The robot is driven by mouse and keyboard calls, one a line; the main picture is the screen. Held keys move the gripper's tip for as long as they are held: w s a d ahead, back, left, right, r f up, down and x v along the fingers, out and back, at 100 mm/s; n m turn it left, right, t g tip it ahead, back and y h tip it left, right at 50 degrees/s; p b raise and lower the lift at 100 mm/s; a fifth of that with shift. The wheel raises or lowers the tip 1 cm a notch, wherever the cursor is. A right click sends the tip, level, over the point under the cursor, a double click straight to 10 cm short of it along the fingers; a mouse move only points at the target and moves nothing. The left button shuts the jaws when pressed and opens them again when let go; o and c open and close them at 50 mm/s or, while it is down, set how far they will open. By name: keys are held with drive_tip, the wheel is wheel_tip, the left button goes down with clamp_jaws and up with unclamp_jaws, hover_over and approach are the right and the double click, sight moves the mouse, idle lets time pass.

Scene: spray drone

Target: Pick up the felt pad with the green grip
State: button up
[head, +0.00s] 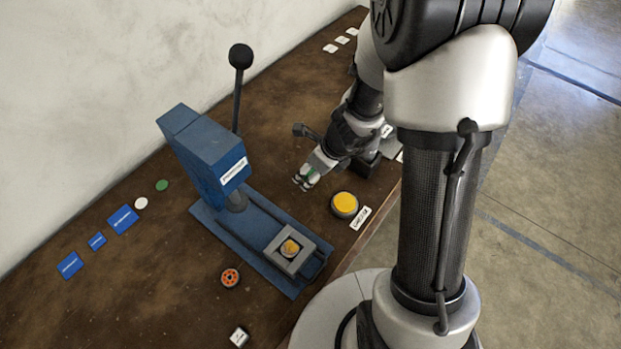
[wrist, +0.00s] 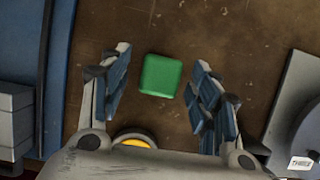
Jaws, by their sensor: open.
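The felt pad's green grip (wrist: 162,76) shows as a green rounded square in the wrist view. It lies between the two spread fingers of my gripper (wrist: 161,60), with a gap on each side. The felt under the grip is hidden from above. In the head view my gripper (head: 304,181) is low over the brown table, right of the blue press. A small bit of green (head: 313,170) shows at its fingers there. My gripper is open and holds nothing.
The blue press (head: 207,157) with its upright black lever stands left of my gripper. A yellow button (head: 345,203) is close by on the right side. An orange round part (head: 230,277) lies near the press's front. Blue cards (head: 123,219) lie at the left.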

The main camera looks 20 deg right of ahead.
drive_tip(key=shift+x, duration=0.9)
drive_tip(key=shift+r, duration=0.1)
drive_tip(key=c, duration=1.2)
drive_tip(key=shift+c, duration=0.2)
wheel_tip(320, 180, up, 20)
drive_tip(key=p, duration=1.4)
drive_tip(key=shift+p, duration=0.4)
drive_tip(key=o, duration=0.6)
drive_tip(key=c, duration=0.4)
